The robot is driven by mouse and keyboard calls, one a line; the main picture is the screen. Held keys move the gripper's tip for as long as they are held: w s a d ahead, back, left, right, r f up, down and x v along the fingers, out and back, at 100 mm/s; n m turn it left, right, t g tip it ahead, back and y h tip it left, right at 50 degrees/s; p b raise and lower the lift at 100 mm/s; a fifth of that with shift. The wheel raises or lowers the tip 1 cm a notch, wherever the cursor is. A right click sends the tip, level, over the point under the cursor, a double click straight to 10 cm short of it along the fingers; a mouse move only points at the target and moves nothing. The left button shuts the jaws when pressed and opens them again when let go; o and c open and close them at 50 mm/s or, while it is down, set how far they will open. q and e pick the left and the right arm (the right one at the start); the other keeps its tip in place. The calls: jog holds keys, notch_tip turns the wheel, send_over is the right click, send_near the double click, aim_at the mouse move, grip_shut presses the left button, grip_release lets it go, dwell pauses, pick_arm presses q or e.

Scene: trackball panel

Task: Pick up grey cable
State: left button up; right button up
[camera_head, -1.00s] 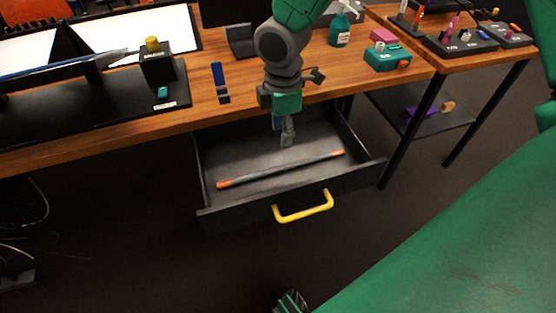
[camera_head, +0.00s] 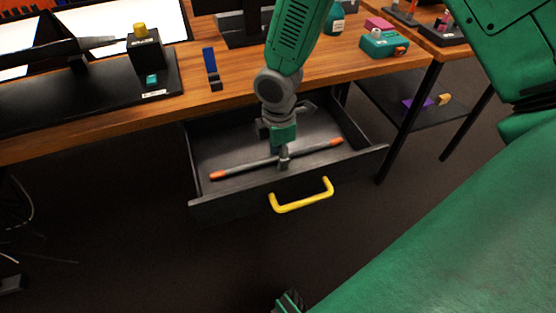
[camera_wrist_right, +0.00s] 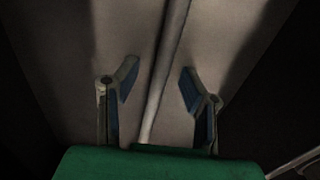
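The grey cable (camera_head: 243,167), a straight grey rod with orange ends, lies across the open drawer (camera_head: 205,150). My right gripper (camera_head: 283,160) reaches down into the drawer over the middle of the cable. In the right wrist view my right gripper (camera_wrist_right: 160,78) is open, with one finger on each side of the cable (camera_wrist_right: 168,50). The fingers show gaps to the cable on both sides. The cable's orange ends are outside the wrist view. My left gripper is not seen.
The drawer's front has a yellow handle (camera_head: 301,196). The wooden desk (camera_head: 100,130) is above and behind it, with a black box (camera_head: 146,50), a blue piece (camera_head: 210,62) and a teal box (camera_head: 382,43). A side table with a lower shelf (camera_head: 420,120) stands at right.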

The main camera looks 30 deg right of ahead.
jog(key=shift+d, duration=0.15)
grip_shut()
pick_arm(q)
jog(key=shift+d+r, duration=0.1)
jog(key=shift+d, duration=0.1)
pick_arm(e)
jog(key=shift+r, duration=0.1)
